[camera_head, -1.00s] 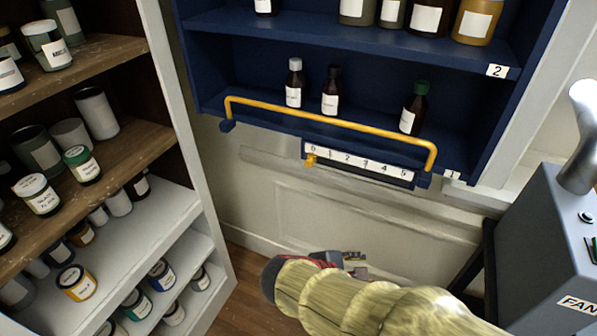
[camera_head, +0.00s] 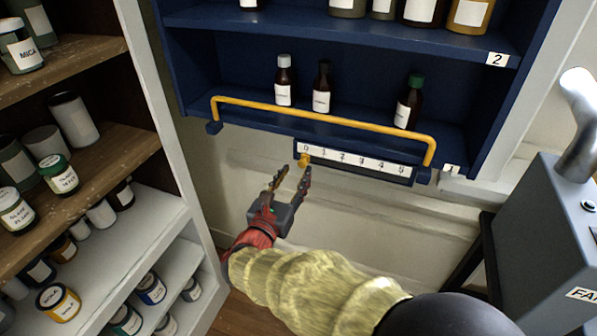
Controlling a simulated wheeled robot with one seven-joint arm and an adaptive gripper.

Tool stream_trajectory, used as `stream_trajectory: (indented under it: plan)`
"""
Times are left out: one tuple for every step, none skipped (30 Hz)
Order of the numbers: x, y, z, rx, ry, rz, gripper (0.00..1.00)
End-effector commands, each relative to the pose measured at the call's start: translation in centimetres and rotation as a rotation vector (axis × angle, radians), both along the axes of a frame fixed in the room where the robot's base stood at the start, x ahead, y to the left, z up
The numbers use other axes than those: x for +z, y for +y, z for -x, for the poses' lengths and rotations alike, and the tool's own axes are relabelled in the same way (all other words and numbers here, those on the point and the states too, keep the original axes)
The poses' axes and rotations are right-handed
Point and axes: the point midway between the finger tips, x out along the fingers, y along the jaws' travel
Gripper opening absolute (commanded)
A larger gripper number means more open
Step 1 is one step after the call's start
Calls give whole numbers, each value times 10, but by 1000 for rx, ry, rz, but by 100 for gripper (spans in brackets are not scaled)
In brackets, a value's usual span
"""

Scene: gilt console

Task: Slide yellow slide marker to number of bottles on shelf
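The yellow slide marker (camera_head: 304,160) sits at the 0 end of the white number scale (camera_head: 355,160), below the blue cabinet's lowest shelf. The scale reads 0 to 5 from left to right. Three brown bottles stand on that shelf: one with a white cap (camera_head: 284,82), one with a dark cap (camera_head: 322,88) and one with a green cap (camera_head: 409,102). My gripper (camera_head: 293,178) is open and empty, pointing up just below the marker. Its right fingertip is close to the marker; I cannot tell whether they touch.
A yellow rail (camera_head: 325,118) runs across the shelf front above the scale. A shelf unit with jars (camera_head: 145,215) stands at left. A grey machine (camera_head: 550,235) stands at right. The wall below the scale is clear.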

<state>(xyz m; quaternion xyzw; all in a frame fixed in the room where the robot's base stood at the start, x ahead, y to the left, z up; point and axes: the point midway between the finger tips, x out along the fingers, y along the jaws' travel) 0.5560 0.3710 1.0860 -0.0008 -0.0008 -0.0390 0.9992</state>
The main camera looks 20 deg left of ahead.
Motion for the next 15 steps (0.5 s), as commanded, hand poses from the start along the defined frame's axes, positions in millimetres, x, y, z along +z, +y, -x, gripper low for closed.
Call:
stream_trajectory:
  plan:
    - [-3, -2, -8, -3, 1, 0, 36]
    - [-3, -2, -12, -3, 1, -1, 36]
    - [-2, -2, -17, -3, 1, -1, 36]
    - [-2, -2, -20, -2, 1, -1, 36]
    - [-2, -2, -23, -1, 1, -1, 36]
    - [-2, -3, -26, -1, 1, -1, 36]
    - [-1, -3, -28, -1, 1, -2, 36]
    - [-1, -3, -30, -1, 1, -2, 36]
    - [-1, -3, -31, -1, 1, -2, 36]
    - [-1, -3, -32, -1, 1, -2, 36]
    - [-1, -3, -32, 0, 1, -2, 36]
    - [0, -3, -33, 0, 1, -2, 36]
    - [0, -3, -33, 0, 1, -2, 36]
    - [0, -3, -33, 0, 1, -2, 36]
    - [0, -3, -33, 0, 1, -2, 36]
